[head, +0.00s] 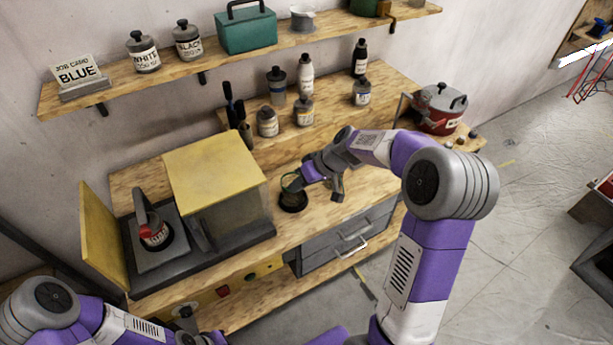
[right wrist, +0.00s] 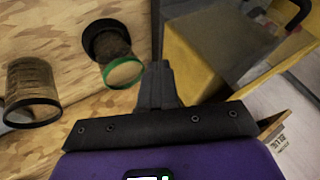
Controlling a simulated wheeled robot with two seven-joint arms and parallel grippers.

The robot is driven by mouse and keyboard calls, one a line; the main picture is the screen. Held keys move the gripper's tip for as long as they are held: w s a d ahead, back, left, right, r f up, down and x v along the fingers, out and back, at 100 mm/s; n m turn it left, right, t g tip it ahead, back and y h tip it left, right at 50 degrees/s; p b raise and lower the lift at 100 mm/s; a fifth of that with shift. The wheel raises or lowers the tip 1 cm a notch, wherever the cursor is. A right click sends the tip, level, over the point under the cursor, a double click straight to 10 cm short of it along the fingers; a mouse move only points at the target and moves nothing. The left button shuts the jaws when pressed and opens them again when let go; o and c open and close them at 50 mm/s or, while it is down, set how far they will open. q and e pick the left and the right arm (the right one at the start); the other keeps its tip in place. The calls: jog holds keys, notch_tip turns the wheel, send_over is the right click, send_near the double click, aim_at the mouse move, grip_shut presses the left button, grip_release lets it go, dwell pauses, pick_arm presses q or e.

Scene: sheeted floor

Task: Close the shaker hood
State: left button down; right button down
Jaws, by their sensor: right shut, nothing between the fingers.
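The shaker (head: 190,252) stands at the left of the bench. Its yellow hood (head: 215,172), with a see-through front, sits over the right part of the base. The left part is uncovered. There a can with a red and white band (head: 153,232) stands under a clamp, beside an upright yellow end panel (head: 104,236). My right gripper (head: 291,184) is shut and empty, right of the hood and by a dark cup with a green rim (head: 293,200). In the right wrist view its fingers (right wrist: 160,72) lie between that cup and the hood (right wrist: 190,75). My left arm shows at the bottom left; its gripper is out of view.
Several bottles and jars (head: 304,112) stand on a raised step behind. A red pot (head: 442,108) stands at the right end. A shelf (head: 215,65) with cans and a teal box runs above. Grey drawers (head: 350,236) sit under the bench.

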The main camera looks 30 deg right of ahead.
pick_arm(q)
jog(key=shift+r+p, duration=0.35)
jog(key=shift+p, duration=0.05)
pick_arm(e)
jog(key=w+a+f, duration=0.1)
jog(key=a+f, duration=0.1)
jog(key=a, duration=0.3)
jog(key=shift+a+f, duration=0.2)
jog(key=shift+a, duration=0.05)
jog(key=shift+a, duration=0.15)
